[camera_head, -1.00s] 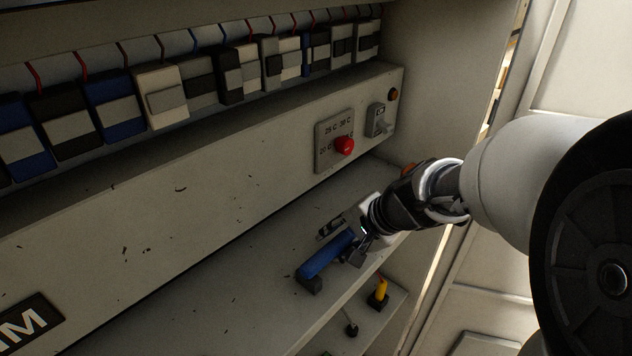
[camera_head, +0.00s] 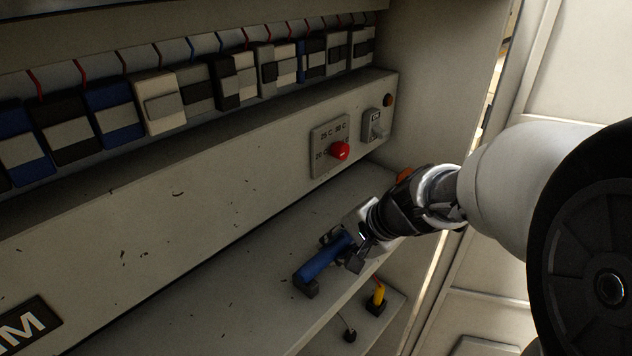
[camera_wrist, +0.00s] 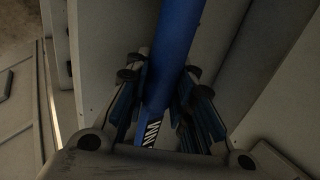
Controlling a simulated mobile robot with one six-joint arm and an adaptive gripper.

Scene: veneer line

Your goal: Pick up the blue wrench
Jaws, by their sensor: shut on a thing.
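The blue wrench (camera_head: 323,258) has a blue handle and a dark end. It is at the right part of the grey shelf (camera_head: 230,275) in the head view, its dark end on or close above the surface; I cannot tell if it touches. My gripper (camera_head: 350,245) is at the wrench's right end, shut on it. In the wrist view the blue handle (camera_wrist: 176,50) runs between the two fingers (camera_wrist: 160,85), with white lettering near the palm. The gripped part is partly hidden by the fingers in the head view.
A panel with a red button (camera_head: 340,151) and a grey switch (camera_head: 376,125) stands behind the shelf. Several breakers (camera_head: 165,105) line the row above. A yellow-handled lever (camera_head: 378,293) is below the shelf's front edge. The shelf's left part is clear.

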